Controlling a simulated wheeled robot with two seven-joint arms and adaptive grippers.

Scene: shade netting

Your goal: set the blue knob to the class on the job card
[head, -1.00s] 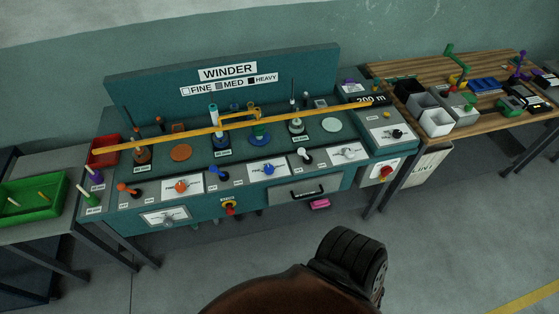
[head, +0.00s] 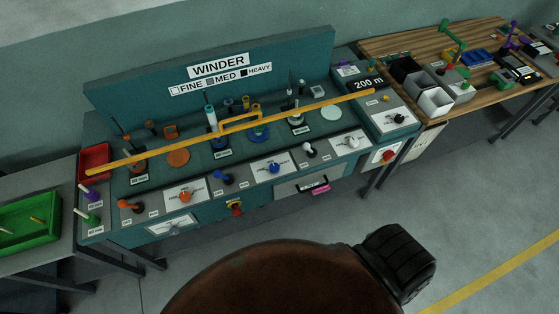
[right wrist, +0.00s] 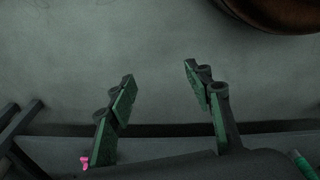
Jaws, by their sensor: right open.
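The blue knob (head: 276,168) sits on a white dial plate on the sloped front of the teal winder bench, in the head view. Its pointer direction is too small to read. A blue lever (head: 222,177) stands to its left. The job card is not clearly identifiable; a white card (head: 172,225) with a drawing or dial is on the lower left front, too small to read. My right gripper (right wrist: 158,85) is open and empty in the right wrist view, over grey floor, away from the knob. My left gripper is not in view.
The sign (head: 218,67) reads WINDER with FINE, MED and HEAVY. A long orange bar (head: 180,145) spans the bench above the controls. Orange (head: 185,196) and white (head: 351,142) knobs flank the blue one. A red button (head: 388,156) is at right. Open floor lies in front.

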